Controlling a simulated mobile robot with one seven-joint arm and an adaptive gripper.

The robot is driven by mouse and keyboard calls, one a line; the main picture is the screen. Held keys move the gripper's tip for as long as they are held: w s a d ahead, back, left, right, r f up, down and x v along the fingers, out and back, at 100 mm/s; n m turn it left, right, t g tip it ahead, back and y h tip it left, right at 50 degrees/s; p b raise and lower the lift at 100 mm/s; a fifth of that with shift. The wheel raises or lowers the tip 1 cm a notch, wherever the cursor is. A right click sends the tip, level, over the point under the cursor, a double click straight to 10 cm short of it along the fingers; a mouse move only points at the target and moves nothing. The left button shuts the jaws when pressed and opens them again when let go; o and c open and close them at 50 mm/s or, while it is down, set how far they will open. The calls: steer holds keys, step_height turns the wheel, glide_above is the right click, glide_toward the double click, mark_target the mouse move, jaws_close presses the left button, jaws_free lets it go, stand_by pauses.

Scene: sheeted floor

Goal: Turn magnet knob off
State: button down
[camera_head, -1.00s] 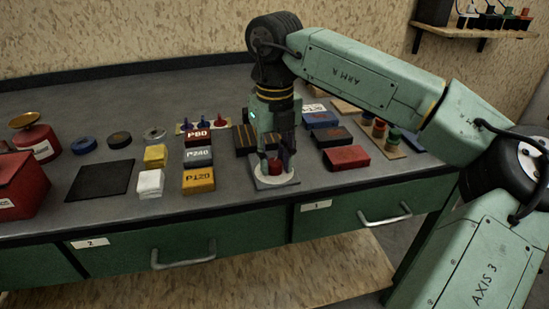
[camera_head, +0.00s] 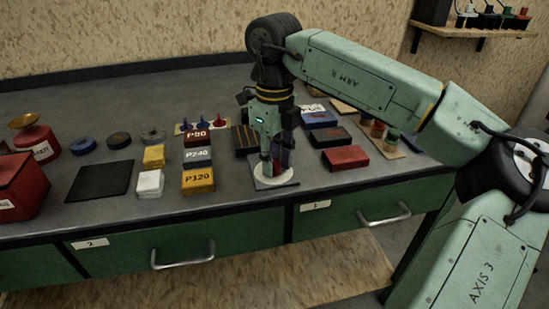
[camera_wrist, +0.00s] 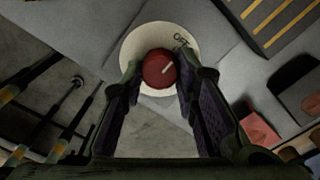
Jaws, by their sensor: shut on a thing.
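The red magnet knob (camera_wrist: 158,69) sits on a round white dial (camera_wrist: 133,44) in the wrist view. The dial is marked OFF at its upper right. The knob's short white pointer line slants to the upper right, roughly toward that mark. My gripper (camera_wrist: 160,76) is shut on the knob, with one finger on each side. In the head view my gripper (camera_head: 276,172) points down over the white dial (camera_head: 273,182) near the bench's front edge, and its fingers hide the knob.
Sanding blocks, including a yellow P120 block (camera_head: 198,181), stand left of the dial. A red block (camera_head: 345,158) lies to the right, and a dark striped block (camera_head: 245,141) lies behind. A dark square mat (camera_head: 100,181) lies farther left. Drawer handles (camera_head: 183,257) protrude below.

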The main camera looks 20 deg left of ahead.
mark_target(274, 163)
steer(key=c, duration=1.2)
jaws_free()
steer(key=shift+c, duration=0.2)
steer(key=shift+r, duration=0.1)
step_height(274, 163, up, 12)
